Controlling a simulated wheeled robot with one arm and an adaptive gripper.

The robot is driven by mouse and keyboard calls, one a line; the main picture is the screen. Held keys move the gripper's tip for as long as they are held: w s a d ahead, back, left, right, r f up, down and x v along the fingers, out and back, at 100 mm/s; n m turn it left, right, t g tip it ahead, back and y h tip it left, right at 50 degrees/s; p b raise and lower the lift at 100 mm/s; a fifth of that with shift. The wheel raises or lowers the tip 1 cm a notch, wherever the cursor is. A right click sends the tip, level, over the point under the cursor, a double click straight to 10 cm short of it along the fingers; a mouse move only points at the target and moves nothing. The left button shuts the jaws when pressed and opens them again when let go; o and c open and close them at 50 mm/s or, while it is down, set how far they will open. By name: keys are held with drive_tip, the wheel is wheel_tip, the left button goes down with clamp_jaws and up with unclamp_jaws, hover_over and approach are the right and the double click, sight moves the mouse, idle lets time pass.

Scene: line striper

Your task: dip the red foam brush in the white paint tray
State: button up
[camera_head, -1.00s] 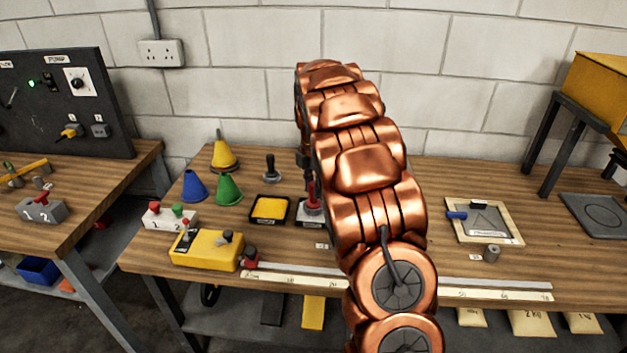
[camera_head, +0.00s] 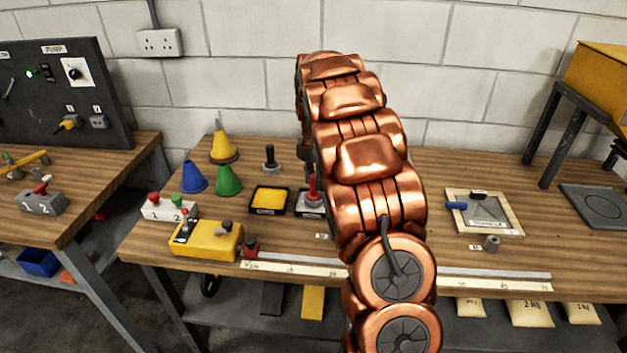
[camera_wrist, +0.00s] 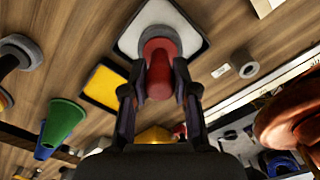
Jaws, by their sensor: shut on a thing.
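The red foam brush (camera_head: 312,192) stands roughly upright over the white paint tray (camera_head: 301,207); it also shows in the wrist view (camera_wrist: 158,72). My gripper (camera_wrist: 157,88) is shut on the brush, one dark finger on each side of its red handle. In the wrist view the brush's grey lower end overlaps the white tray surface (camera_wrist: 186,40), inside its dark rim. I cannot tell whether the foam touches the paint. In the head view my copper arm hides the tray's right part and most of the gripper.
A yellow paint tray (camera_head: 268,200) sits just left of the white one. A dark-handled tool (camera_head: 269,158) stands behind it. Blue (camera_head: 194,178), green (camera_head: 228,180) and yellow (camera_head: 222,145) cones stand further left. A framed stencil (camera_head: 484,213) lies right of my arm.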

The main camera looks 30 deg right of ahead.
drive_tip(key=shift+f+b, duration=0.4)
drive_tip(key=shift+b, duration=0.05)
idle(0.7)
idle(0.7)
drive_tip(key=shift+r, duration=2.25)
